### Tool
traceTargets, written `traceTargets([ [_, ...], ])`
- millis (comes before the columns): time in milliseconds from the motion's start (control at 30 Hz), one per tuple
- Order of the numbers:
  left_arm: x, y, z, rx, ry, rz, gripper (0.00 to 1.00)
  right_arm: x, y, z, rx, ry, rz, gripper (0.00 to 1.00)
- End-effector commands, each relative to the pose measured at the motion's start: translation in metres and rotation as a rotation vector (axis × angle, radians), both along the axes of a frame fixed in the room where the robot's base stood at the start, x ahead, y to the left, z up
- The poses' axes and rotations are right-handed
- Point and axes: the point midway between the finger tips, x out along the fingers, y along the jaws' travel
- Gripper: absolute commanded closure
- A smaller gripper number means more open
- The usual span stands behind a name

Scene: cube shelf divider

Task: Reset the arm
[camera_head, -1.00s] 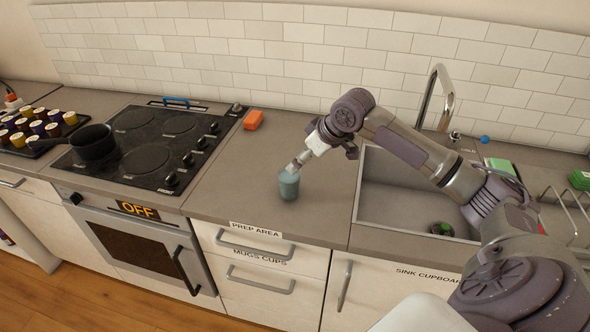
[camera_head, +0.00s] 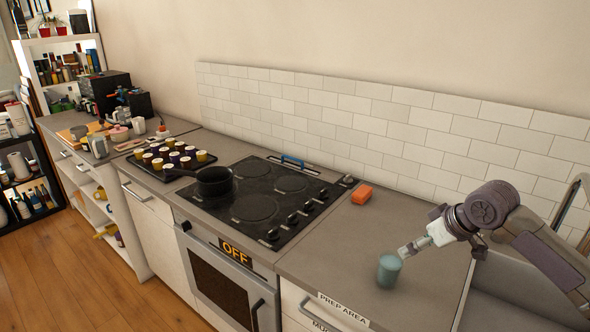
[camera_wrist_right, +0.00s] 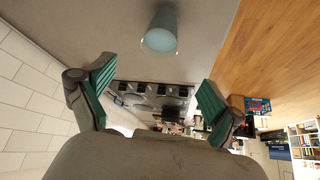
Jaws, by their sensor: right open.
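My right gripper (camera_head: 408,248) is at the right of the head view, low over the counter, just beside and above the rim of a blue-green cup (camera_head: 389,273). The cup stands upright on the counter (camera_head: 345,265) in the prep area. In the right wrist view the two green-padded fingers of the gripper (camera_wrist_right: 155,97) are spread wide with nothing between them. The cup (camera_wrist_right: 160,32) is outside the fingers there, near the top. My left gripper is in neither view.
The stove (camera_head: 265,200) carries a black pot (camera_head: 214,182). A tray (camera_head: 172,176) of small coloured cups is beside it. The sink is at the right. Shelves stand at the far left.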

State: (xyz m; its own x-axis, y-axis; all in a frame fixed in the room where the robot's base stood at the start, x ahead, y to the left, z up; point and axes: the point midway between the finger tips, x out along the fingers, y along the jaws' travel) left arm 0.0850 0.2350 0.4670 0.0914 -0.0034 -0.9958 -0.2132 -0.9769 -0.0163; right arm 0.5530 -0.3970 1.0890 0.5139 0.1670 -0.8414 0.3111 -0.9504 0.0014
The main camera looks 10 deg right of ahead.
Motion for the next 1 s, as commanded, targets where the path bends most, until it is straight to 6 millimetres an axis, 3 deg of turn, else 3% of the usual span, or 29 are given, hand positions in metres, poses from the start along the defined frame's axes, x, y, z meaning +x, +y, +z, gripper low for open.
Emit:
traceTargets([
  [133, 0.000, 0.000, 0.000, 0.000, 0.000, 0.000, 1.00, -0.010, 0.026, -0.034, -0.013, 0.034, 0.045, 0.08],
  [267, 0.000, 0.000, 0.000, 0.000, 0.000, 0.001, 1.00, -0.041, 0.078, -0.096, -0.036, 0.081, 0.123, 0.08],
  [400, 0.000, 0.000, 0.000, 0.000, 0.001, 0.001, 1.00, -0.100, 0.143, -0.159, -0.045, 0.116, 0.175, 0.08],
  [500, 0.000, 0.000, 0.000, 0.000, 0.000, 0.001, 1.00, -0.144, 0.174, -0.183, -0.045, 0.130, 0.157, 0.08],
  [700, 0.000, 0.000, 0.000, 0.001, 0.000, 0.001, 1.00, -0.203, 0.196, -0.199, -0.050, 0.159, 0.067, 0.08],
  [1000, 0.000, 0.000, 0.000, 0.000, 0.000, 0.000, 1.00, -0.265, 0.196, -0.201, -0.073, 0.219, -0.089, 0.08],
])
